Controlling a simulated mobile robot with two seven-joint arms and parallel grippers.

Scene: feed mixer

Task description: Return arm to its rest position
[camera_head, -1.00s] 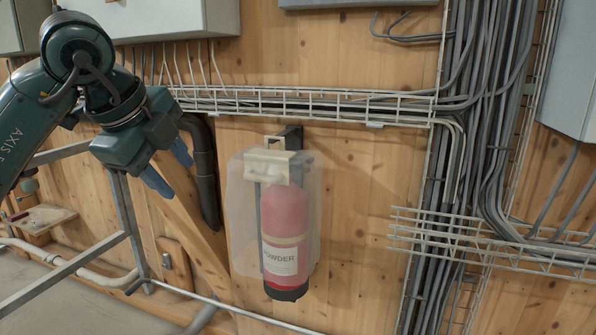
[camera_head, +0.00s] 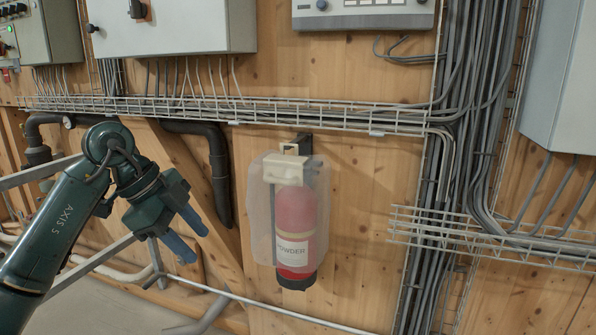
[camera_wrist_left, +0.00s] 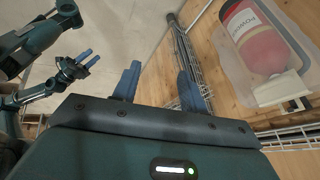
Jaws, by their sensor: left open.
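My left gripper (camera_head: 187,236) is at the left of the head view, its two blue fingers apart with nothing between them. It points down and to the right, in front of the wooden wall and left of the fire extinguisher. In the left wrist view my left gripper (camera_wrist_left: 160,88) shows its two blue fingers spread and empty. That view also shows my right gripper (camera_wrist_left: 86,60) at the upper left, its blue fingers apart and empty. My right gripper is not in the head view.
A red fire extinguisher (camera_head: 296,217) under a clear cover hangs on the wooden wall. A wire cable tray (camera_head: 300,121) runs above it. Grey control boxes (camera_head: 172,27) are at the top. A metal rail (camera_head: 103,262) passes behind my left gripper.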

